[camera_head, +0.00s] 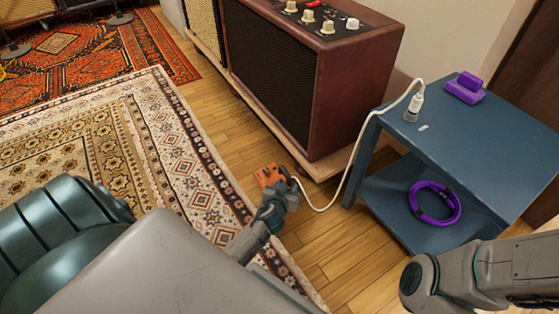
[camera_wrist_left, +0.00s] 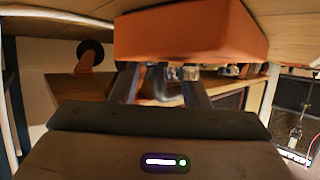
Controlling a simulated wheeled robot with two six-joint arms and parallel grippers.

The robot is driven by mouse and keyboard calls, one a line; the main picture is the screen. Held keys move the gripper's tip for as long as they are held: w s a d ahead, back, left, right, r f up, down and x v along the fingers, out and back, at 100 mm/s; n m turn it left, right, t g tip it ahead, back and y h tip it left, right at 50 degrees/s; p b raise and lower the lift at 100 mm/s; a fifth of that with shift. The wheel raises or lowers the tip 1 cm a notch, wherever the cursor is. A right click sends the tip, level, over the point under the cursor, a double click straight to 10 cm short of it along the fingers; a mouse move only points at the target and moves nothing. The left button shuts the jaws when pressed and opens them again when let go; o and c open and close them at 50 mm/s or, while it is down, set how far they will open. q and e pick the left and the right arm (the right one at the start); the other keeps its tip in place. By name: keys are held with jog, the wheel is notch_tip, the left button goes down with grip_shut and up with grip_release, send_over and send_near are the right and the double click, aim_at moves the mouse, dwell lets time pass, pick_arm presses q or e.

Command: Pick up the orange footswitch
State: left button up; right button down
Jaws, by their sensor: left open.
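The orange footswitch (camera_head: 267,175) is a small box by the wooden floor's edge, between the patterned rug and the brown amp. My left gripper (camera_head: 284,186) is right at it, covering part of it. In the left wrist view the footswitch (camera_wrist_left: 190,35) is large, across the top, just beyond the fingers of my left gripper (camera_wrist_left: 160,78). The fingers stand apart, open, with small metal parts of the footswitch showing between them. I cannot tell whether they touch it. My right arm comes in at the lower right; its gripper is out of view.
A white cable (camera_head: 341,188) runs from a plug on the blue side table (camera_head: 476,140) down towards the footswitch. The brown amp (camera_head: 345,90) stands close behind. A purple object (camera_head: 465,88) and a purple coil (camera_head: 455,213) are on the table's shelves. The patterned rug (camera_head: 100,140) lies left.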

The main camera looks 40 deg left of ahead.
pick_arm(q)
jog(key=shift+s+r, duration=0.1)
jog(key=shift+r, duration=0.1)
jog(key=shift+c, duration=0.5)
grip_shut()
jog(key=shift+r, duration=0.15)
